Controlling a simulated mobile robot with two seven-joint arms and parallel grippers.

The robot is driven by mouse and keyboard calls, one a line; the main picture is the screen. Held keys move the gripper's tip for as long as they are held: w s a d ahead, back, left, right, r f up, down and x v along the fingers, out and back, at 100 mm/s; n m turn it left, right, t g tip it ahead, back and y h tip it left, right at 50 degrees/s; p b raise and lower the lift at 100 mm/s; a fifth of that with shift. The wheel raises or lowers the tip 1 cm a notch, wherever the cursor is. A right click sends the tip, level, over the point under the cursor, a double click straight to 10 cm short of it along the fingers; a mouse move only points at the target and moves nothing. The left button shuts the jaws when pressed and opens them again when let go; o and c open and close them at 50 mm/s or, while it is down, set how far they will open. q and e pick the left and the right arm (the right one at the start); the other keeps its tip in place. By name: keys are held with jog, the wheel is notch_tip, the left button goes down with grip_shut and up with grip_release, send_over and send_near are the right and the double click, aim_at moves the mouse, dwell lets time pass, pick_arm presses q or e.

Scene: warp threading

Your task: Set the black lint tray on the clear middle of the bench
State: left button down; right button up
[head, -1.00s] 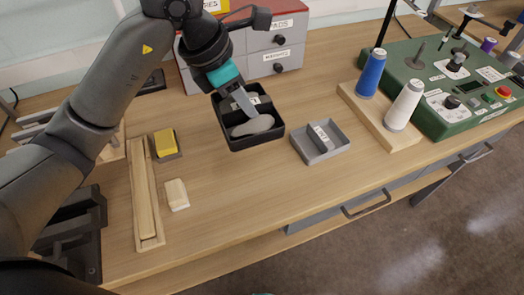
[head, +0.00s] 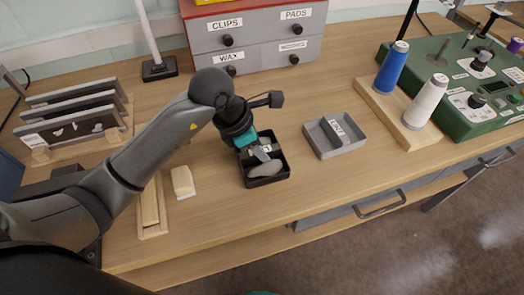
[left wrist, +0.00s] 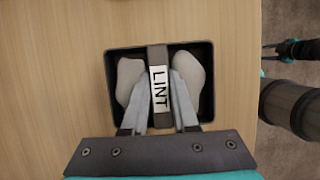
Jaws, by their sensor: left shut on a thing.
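The black lint tray (head: 284,158) is at the middle front of the bench, left of a grey tray. It is open-topped, with a centre divider labelled LINT and a pale grey lint pad on each side; it also shows in the left wrist view (left wrist: 108,75). My left gripper (head: 262,152) is above it, pointing down, its fingers shut on the divider (left wrist: 158,60). The tray looks level; I cannot tell whether its base touches the bench. A dark and teal part at the right of the left wrist view looks like my right gripper (left wrist: 270,45), too small to read.
The grey tray (head: 352,146) stands close on the right, a pale block (head: 182,181) and a wooden channel (head: 150,207) on the left. Blue and white spools (head: 391,68) stand on a wooden base. Grey drawers (head: 258,45) stand behind. The bench's front edge is near the tray.

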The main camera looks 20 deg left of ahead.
pick_arm(q)
jog(key=shift+f, duration=0.2)
jog(key=c, duration=0.7)
grip_release()
jog(key=shift+r, duration=0.2)
jog(key=p+v, duration=0.2)
jog(key=v, duration=1)
